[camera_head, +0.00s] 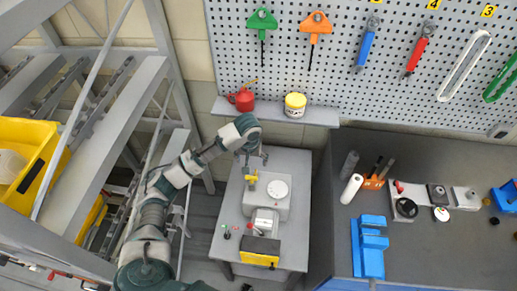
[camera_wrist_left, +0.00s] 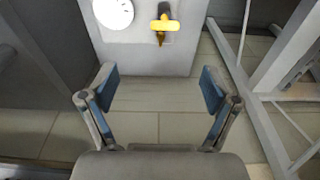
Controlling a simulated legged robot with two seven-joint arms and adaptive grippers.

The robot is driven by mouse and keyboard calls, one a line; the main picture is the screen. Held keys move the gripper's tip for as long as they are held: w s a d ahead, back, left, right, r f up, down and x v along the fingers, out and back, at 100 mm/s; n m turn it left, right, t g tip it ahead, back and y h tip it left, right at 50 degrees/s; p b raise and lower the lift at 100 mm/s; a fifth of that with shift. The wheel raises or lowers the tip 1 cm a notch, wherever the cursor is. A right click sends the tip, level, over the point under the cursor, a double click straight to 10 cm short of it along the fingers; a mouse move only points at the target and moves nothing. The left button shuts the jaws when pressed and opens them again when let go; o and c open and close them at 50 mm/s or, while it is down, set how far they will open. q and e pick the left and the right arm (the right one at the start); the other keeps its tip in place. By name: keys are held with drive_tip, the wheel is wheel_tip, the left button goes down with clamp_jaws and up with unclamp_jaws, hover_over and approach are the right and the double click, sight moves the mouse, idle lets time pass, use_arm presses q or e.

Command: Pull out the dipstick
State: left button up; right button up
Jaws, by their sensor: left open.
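The dipstick (camera_head: 251,181) has a yellow handle and stands at the left side of a light grey machine housing (camera_head: 281,207) on a small grey table. In the left wrist view the dipstick (camera_wrist_left: 165,25) shows as a yellow crosspiece with a darker yellow tip, near the top of the picture. My left gripper (camera_head: 253,159) is just behind the dipstick in the head view, apart from it. In the left wrist view its fingers (camera_wrist_left: 161,88) are wide apart with nothing between them. My right gripper is not in view.
A white round dial (camera_head: 278,189) sits on the housing beside the dipstick. A shelf (camera_head: 268,112) with a red oil can (camera_head: 242,99) and yellow tub (camera_head: 295,105) is behind. A dark workbench (camera_head: 430,245) stands right, a conveyor frame (camera_head: 105,130) left.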

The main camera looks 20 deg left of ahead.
sight(251, 177)
use_arm(q)
drive_tip(key=f, duration=0.5)
drive_tip(key=w+a+f, duration=0.1)
drive_tip(key=f, duration=0.4)
drive_tip(key=w+f, duration=0.1)
drive_tip(key=f, duration=0.5)
drive_tip(key=shift+w+a+f, duration=0.1)
drive_tip(key=shift+a, duration=0.1)
drive_tip(key=shift+w+a+f, duration=0.1)
drive_tip(key=shift+a+f, duration=0.4)
drive_tip(key=shift+f, duration=0.05)
drive_tip(key=shift+d, duration=0.1)
drive_tip(key=shift+c, duration=0.2)
drive_tip(key=shift+d+r, duration=0.15)
drive_tip(key=shift+d, duration=0.2)
drive_tip(key=c, duration=0.8)
drive_tip(key=shift+d, duration=0.1)
drive_tip(key=c, duration=0.4)
drive_tip(key=shift+a+r+p, duration=0.35)
drive_tip(key=shift+r+p, duration=0.05)
drive_tip(key=shift+p, duration=0.1)
drive_tip(key=shift+d+r+p, duration=0.15)
drive_tip(key=shift+r+p, duration=0.25)
drive_tip(key=shift+p, duration=0.05)
drive_tip(key=shift+r+p, duration=2.05)
drive_tip(key=shift+p, duration=0.3)
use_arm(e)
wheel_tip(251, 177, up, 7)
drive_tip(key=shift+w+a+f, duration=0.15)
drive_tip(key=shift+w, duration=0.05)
